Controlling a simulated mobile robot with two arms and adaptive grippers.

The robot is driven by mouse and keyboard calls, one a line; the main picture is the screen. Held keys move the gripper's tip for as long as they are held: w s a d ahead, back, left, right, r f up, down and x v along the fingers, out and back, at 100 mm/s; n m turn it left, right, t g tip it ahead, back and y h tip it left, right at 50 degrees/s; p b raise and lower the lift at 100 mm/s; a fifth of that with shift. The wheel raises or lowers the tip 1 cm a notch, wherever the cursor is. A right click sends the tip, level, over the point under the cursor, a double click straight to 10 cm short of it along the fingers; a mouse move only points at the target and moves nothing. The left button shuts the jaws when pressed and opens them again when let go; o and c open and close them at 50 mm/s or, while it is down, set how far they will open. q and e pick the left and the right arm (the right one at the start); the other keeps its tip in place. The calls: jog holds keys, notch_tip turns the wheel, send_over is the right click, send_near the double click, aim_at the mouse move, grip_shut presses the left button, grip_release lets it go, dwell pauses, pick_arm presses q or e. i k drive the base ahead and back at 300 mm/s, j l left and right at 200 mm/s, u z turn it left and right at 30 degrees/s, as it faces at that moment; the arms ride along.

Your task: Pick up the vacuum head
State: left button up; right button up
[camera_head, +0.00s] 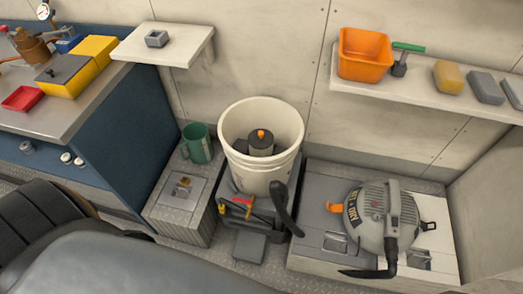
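The vacuum head (384,216) is a grey, domed, round unit with a handle over its top, dark lettering on its left side and an orange latch (335,207) at the left. It rests on a low grey locker top (312,237) at the right. A black hose or cord end curves out at its front. Neither of my grippers is in view, and nothing is seen holding the head.
A white bucket (238,165) with a dark, orange-topped part inside stands left of the head. A black curved tube (284,212) leans in front of it. A shelf (440,97) with an orange bin (364,54) overhangs behind. A workbench (65,110) stands at left.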

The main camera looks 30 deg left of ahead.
aim_at(387, 198)
jog(key=l+u, duration=0.45)
jog(key=k+l+u, duration=0.15)
jog(key=l+u, duration=0.3)
